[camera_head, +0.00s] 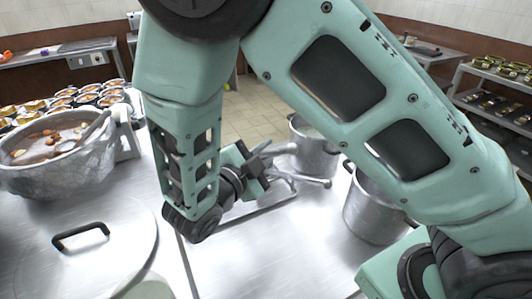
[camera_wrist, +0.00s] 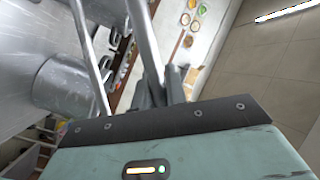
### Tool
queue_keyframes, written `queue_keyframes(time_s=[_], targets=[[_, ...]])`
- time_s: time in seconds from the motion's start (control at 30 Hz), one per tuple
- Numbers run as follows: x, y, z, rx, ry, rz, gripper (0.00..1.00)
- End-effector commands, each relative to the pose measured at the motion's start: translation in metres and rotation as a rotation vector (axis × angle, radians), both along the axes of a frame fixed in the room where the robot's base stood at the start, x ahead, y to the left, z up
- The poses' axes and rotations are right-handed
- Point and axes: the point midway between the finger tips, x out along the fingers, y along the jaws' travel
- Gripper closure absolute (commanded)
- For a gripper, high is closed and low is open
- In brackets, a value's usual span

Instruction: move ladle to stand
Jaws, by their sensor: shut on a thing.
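My gripper (camera_head: 264,162) is beyond my forearm, above the middle of the steel counter. In the wrist view, its dark fingers (camera_wrist: 166,90) are shut on a grey metal rod, which looks like the ladle's handle (camera_wrist: 146,45). The ladle's bowl cannot be made out. A metal rack that looks like the stand (camera_head: 262,207) is on the counter just below and beside the gripper, with a bar reaching right. Whether the held ladle touches it is unclear.
The large congee pot (camera_head: 58,170) stands at left, with a lid with a black handle (camera_head: 80,236) in front. Two steel pots, one behind (camera_head: 314,150) and one nearer (camera_head: 372,208), stand to the right. Several small bowls (camera_head: 85,96) are at back left. Bare counter (camera_head: 285,255) lies in front.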

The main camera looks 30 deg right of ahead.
Motion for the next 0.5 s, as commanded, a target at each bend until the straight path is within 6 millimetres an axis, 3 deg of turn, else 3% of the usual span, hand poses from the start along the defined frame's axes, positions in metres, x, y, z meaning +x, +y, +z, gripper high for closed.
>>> queue_keyframes(time_s=[0.03,0.5], targets=[[0.000,0.000,-0.010,0.000,-0.001,0.001,1.00],[0.000,0.000,-0.052,-0.004,0.001,0.000,1.00]])
